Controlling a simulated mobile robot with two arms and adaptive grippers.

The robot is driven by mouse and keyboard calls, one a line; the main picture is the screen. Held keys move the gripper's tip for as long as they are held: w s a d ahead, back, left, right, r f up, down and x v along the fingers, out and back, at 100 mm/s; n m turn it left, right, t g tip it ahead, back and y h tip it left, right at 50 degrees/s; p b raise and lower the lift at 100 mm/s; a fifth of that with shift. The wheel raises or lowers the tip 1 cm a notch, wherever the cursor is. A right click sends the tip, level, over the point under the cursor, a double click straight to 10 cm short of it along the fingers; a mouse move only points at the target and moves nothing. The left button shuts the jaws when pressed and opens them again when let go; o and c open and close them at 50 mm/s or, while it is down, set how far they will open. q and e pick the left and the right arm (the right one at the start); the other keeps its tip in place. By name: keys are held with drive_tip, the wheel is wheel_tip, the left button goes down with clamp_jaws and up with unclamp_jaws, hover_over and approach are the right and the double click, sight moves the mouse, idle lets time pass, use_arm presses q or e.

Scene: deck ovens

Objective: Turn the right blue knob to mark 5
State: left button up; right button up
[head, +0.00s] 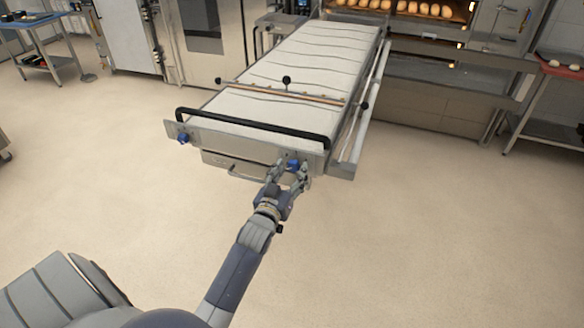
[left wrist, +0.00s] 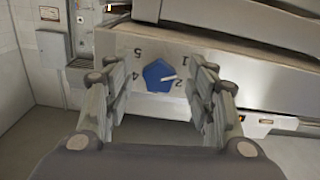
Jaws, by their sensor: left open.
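The right blue knob (head: 293,164) is on the front panel of the long white-topped loader, at the panel's right end. In the left wrist view the knob (left wrist: 157,76) has a pale pointer aimed to the right, near mark 2. Marks 5 and 4 are on its left, 1 and 2 on its right. My left gripper (head: 289,174) is open, its fingers on either side of the knob; the left wrist view shows the gripper (left wrist: 152,82) with gaps between fingers and knob. My right gripper is not in view.
The left blue knob (head: 183,138) is at the panel's other end. A black handlebar (head: 250,127) runs above the panel, and a metal handle (head: 245,174) sits below it. An oven with bread (head: 410,8) is behind. The floor around is clear.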

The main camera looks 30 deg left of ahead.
use_arm(q)
drive_tip(key=shift+w+a, duration=0.1)
drive_tip(key=shift+w, duration=0.55)
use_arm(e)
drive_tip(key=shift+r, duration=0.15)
use_arm(q)
drive_tip(key=shift+c, duration=0.5)
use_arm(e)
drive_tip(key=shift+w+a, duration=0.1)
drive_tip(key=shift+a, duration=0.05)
use_arm(q)
drive_tip(key=c, duration=1)
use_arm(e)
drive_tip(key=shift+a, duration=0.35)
